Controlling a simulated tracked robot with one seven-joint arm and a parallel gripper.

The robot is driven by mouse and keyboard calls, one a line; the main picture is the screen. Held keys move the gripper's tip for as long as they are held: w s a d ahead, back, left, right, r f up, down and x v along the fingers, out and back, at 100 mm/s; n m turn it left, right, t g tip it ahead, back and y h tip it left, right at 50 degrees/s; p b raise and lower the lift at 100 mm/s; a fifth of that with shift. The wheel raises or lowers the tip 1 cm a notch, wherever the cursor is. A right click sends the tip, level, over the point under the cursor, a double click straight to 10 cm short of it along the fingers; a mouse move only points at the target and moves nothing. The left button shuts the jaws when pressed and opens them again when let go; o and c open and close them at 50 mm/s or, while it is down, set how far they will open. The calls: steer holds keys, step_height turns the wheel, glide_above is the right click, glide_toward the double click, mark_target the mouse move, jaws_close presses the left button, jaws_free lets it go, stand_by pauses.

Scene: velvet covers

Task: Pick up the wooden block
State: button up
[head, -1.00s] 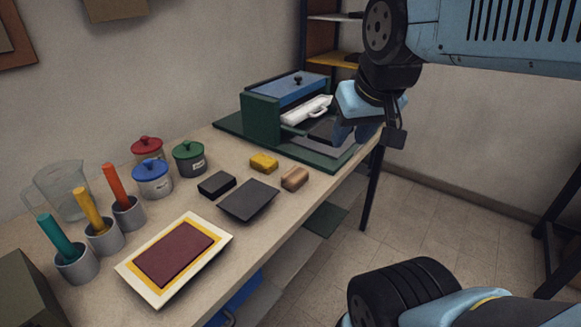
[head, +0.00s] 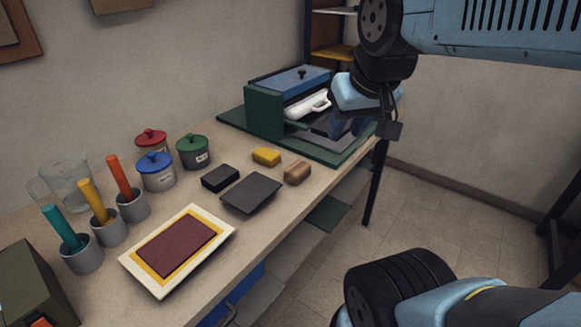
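The wooden block (head: 297,174) is a small brown block with rounded edges. It lies on the workbench near its front edge, right of a dark grey slab and just in front of a yellow block. My gripper (head: 349,127) hangs above and to the right of the block, in front of the green press, clear of the block. Its two dark blue fingers look apart with nothing between them, though they are small and dim here.
The yellow block (head: 266,156), black block (head: 220,178) and dark grey slab (head: 251,193) lie close by. The green press (head: 265,112) stands behind. Lidded pots (head: 156,172), handled cups (head: 132,205) and a framed maroon panel (head: 175,248) fill the left of the workbench (head: 274,214).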

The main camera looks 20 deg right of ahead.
steer(key=shift+o, duration=0.4)
steer(key=shift+o, duration=0.8)
steer(key=shift+w, duration=0.1)
steer(key=shift+o, duration=0.7)
steer(key=shift+w, duration=0.4)
steer(key=o, duration=0.8)
steer(key=w+f+n+g, duration=0.2)
steer(key=w+f+n, duration=0.1)
steer(key=w, duration=0.9)
steer(key=shift+w+f+n, duration=0.3)
steer(key=shift+w+f, duration=0.05)
steer(key=shift+f, duration=0.05)
steer(key=n+g, duration=0.2)
steer(key=n, duration=0.2)
glide_toward(298, 166)
steer(key=shift+y, duration=0.4)
steer(key=f, duration=0.3)
steer(key=w+f, duration=0.1)
steer(key=f, duration=0.1)
steer(key=shift+w+f, duration=0.15)
steer(key=shift+f, duration=2.65)
